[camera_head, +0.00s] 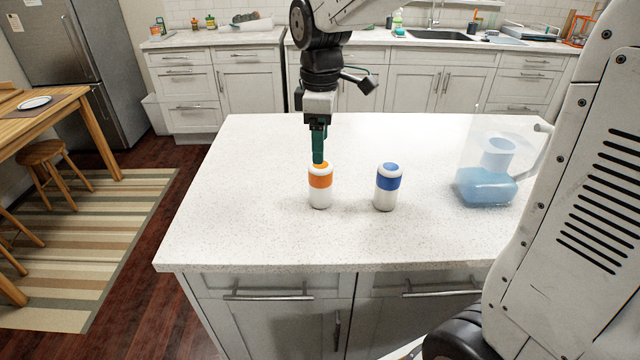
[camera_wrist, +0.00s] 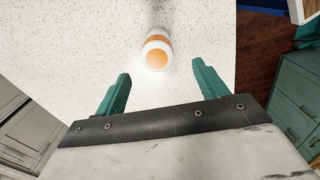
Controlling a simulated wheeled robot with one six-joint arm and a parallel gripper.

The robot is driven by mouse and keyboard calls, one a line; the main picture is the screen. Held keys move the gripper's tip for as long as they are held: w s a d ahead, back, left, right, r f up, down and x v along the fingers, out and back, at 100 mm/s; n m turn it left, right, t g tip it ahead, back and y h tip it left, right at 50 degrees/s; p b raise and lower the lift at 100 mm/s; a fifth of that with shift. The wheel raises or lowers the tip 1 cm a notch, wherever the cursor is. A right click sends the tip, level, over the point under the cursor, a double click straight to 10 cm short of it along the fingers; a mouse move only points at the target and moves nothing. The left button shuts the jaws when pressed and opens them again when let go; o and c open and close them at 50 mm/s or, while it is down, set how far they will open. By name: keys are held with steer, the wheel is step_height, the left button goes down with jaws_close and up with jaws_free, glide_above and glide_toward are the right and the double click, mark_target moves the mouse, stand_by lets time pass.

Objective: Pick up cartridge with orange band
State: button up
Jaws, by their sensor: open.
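The cartridge with the orange band (camera_head: 320,182) stands upright on the white speckled island, a white cylinder with an orange band and an orange top. In the wrist view the orange-banded cartridge (camera_wrist: 157,50) is ahead of the fingertips, roughly between their lines. My gripper (camera_head: 319,160) is just above or behind the cartridge top in the head view; contact cannot be told there. In the wrist view my gripper (camera_wrist: 162,76) has its two green fingers spread wide with nothing between them. A similar cartridge with a blue band (camera_head: 387,187) stands upright to the right.
A clear pitcher (camera_head: 486,185) with blue liquid stands on the right of the island countertop (camera_head: 240,215). The countertop left of the cartridges is bare. Counters with a sink (camera_head: 440,35) run along the back; a wooden table (camera_head: 60,112) is at far left.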

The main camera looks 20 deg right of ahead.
mark_target(321, 168)
steer(key=f, duration=0.7)
steer(key=shift+w+d+f, duration=0.15)
steer(key=shift+w+f, duration=0.1)
steer(key=shift+f, duration=0.1)
steer(key=c, duration=1.1)
